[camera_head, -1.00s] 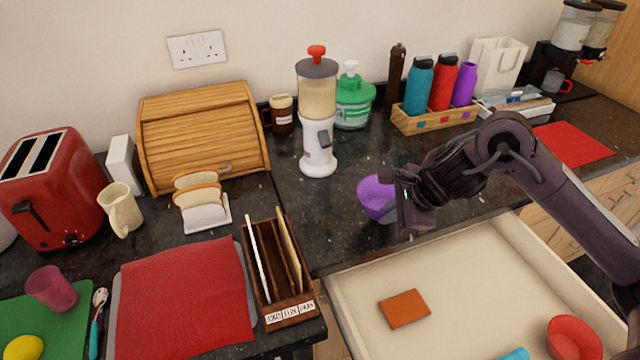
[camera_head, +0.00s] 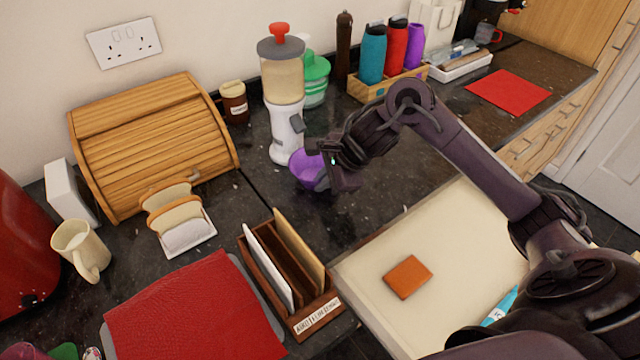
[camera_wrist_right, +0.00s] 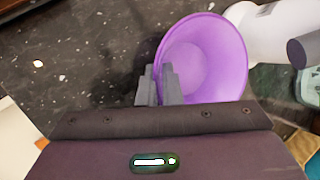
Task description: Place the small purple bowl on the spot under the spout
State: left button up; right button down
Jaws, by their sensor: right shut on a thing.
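The small purple bowl (camera_head: 306,168) is held at its rim by my right gripper (camera_head: 326,172), in front of the white dispenser. In the right wrist view the gripper's fingers (camera_wrist_right: 160,86) pinch the near side of the purple bowl (camera_wrist_right: 203,58). The dispenser (camera_head: 285,120) has a clear upper jar, a red knob and a dark spout (camera_head: 296,122) on its right side. The bowl is just below and close to the spout; I cannot tell whether it touches the counter. The spot itself is not clearly visible. My left gripper is not in view.
A green-topped container (camera_head: 315,78) stands behind the dispenser. A bottle crate (camera_head: 372,90) is at the back. The bread box (camera_head: 150,140) and wooden holder (camera_head: 318,312) stand to the left and front.

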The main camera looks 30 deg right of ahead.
jog(key=shift+s+d+r, duration=0.1)
jog(key=shift+r, duration=0.05)
jog(key=c, duration=2)
grip_release()
jog(key=shift+d+f, duration=0.1)
jog(key=shift+f, duration=0.1)
jog(key=o, duration=0.4)
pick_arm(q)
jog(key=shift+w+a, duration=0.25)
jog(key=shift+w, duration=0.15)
pick_arm(e)
jog(key=shift+r, duration=0.1)
